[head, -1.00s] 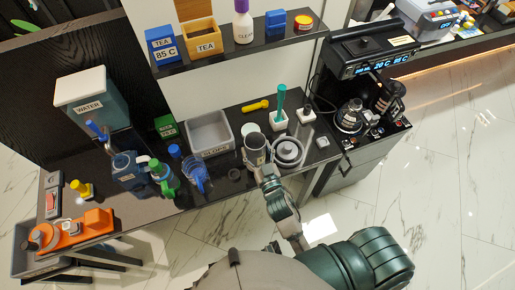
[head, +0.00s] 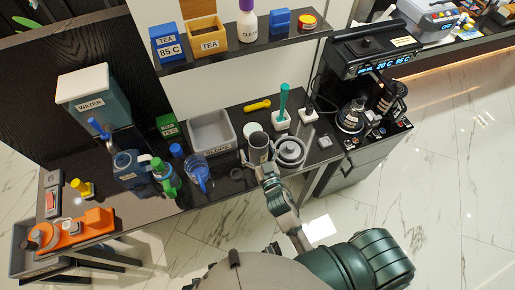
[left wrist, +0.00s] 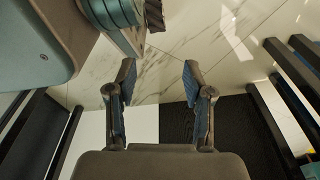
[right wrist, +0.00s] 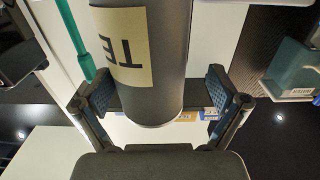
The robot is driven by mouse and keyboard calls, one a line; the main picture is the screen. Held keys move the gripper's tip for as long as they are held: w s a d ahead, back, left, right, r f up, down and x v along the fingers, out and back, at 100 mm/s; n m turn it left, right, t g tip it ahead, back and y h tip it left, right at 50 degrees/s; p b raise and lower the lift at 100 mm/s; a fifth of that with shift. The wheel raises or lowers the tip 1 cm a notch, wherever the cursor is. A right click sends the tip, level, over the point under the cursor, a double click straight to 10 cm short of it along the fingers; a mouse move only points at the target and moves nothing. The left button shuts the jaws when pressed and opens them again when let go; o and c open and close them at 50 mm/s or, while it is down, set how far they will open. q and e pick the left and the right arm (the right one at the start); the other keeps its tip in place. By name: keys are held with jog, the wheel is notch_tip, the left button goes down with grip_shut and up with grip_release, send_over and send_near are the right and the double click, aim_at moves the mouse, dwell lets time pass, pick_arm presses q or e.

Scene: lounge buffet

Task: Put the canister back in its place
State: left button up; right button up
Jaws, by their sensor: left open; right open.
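The canister (head: 258,153) is a dark grey cylinder standing upright on the black counter, near the front edge. In the right wrist view the canister (right wrist: 165,85) fills the middle and shows a cream label whose visible letters start with "TE". My right gripper (head: 264,170) is at the canister's near side, and its fingers are open on either side of it. I cannot tell whether either finger touches it. My left gripper (left wrist: 160,82) is open and empty, over the marble floor in its wrist view; it does not show in the head view.
The raised shelf (head: 240,47) holds a blue tea box (head: 166,44) and a tan tea box (head: 207,37), with bare room in front.

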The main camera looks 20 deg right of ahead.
pick_arm(q)
jog(key=shift+a, duration=0.2)
pick_arm(e)
jog(key=shift+a, duration=0.15)
